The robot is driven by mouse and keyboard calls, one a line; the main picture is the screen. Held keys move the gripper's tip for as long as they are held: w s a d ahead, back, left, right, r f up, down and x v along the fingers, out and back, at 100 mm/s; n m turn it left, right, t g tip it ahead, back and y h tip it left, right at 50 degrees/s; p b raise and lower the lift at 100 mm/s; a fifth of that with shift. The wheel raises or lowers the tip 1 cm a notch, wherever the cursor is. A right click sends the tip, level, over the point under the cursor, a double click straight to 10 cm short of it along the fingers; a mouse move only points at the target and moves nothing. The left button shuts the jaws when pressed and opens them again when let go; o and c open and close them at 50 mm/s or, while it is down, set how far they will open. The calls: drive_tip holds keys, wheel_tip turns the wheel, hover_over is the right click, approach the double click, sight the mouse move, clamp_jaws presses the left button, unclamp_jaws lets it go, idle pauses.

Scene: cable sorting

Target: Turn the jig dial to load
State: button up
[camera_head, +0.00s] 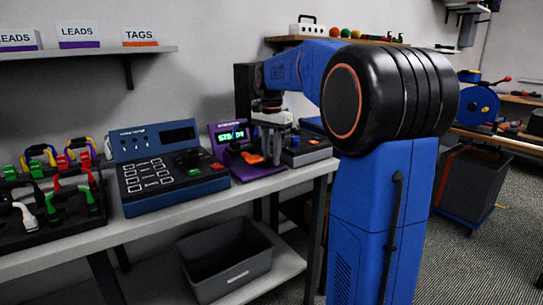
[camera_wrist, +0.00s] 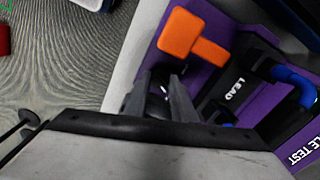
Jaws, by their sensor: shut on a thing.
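The purple cable test jig (camera_head: 240,168) stands on the bench in the head view, with a green-lit display (camera_head: 231,136) whose text I cannot read surely. In the wrist view its purple panel (camera_wrist: 290,150) carries an orange T-shaped lever (camera_wrist: 180,32) and a black holder marked LEAD (camera_wrist: 235,90), with a blue lead (camera_wrist: 295,80) at it. My gripper (camera_head: 271,150) is lowered over the jig. In the wrist view my gripper's fingers (camera_wrist: 158,84) are shut on a dark round dial (camera_wrist: 157,88). The fingers partly hide it, so its setting cannot be read.
A blue tester box (camera_head: 168,165) stands left of the jig, and a rack of coloured leads (camera_head: 62,205) is farther left. A grey bin (camera_head: 225,262) sits on the lower shelf. A label shelf (camera_head: 85,52) hangs above.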

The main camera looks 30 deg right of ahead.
sight(271, 156)
drive_tip(key=n, duration=1.4)
drive_tip(key=shift+n, duration=0.3)
idle(0.4)
drive_tip(key=o, duration=1.1)
drive_tip(key=shift+c, duration=0.2)
wheel_tip(271, 156, up, 18)
drive_tip(key=shift+f, duration=0.25)
